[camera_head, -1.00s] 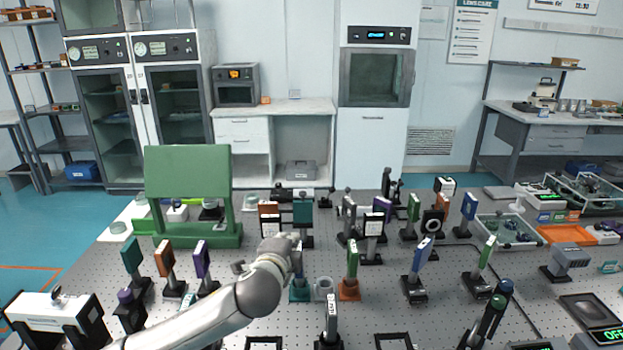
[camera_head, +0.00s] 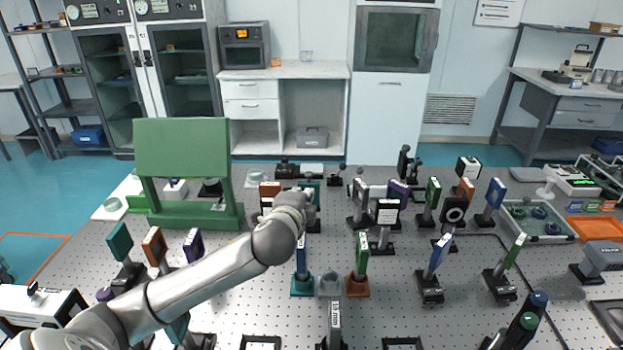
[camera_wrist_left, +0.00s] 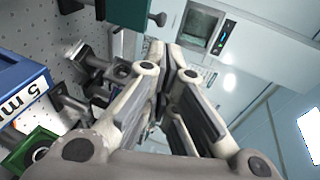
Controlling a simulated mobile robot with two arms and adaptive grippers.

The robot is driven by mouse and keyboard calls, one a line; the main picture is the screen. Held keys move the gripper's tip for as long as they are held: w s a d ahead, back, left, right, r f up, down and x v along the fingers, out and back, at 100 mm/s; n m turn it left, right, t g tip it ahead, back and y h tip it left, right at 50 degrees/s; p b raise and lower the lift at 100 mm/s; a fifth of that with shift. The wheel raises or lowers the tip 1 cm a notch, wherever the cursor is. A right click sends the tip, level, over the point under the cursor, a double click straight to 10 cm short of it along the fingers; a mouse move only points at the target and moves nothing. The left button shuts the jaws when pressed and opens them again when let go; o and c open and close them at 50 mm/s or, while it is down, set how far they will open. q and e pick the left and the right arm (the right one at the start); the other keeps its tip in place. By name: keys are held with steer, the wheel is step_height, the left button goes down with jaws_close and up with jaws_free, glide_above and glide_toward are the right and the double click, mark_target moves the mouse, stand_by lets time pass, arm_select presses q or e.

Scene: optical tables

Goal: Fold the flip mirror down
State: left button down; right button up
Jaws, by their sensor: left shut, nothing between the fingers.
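Several upright plates on posts stand on the table; I cannot tell for sure which is the flip mirror. A blue plate on a teal base (camera_head: 302,286) stands below my left gripper (camera_head: 310,196) in the head view, partly hidden by my arm. A green plate on an orange base (camera_head: 361,255) stands just right of it. My left gripper is shut and empty, raised near a dark teal plate (camera_head: 311,190) behind it. In the left wrist view the closed fingers (camera_wrist_left: 167,78) point away, with a blue part marked "5 mm" (camera_wrist_left: 25,88) at the left. My right gripper is not in view.
A green frame (camera_head: 185,170) stands at the back left. Several mounts crowd the table right of my arm, including a blue plate (camera_head: 438,255) and a green one (camera_head: 515,251). The perforated tabletop (camera_head: 400,315) has bare patches between them.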

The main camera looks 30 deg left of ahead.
arm_select(q)
steer(key=p+x, duration=0.2)
steer(key=x, duration=1.1)
steer(key=shift+p, duration=0.4)
steer(key=shift+a+f, duration=0.1)
steer(key=shift+w, duration=0.1)
steer(key=shift+w, duration=0.1)
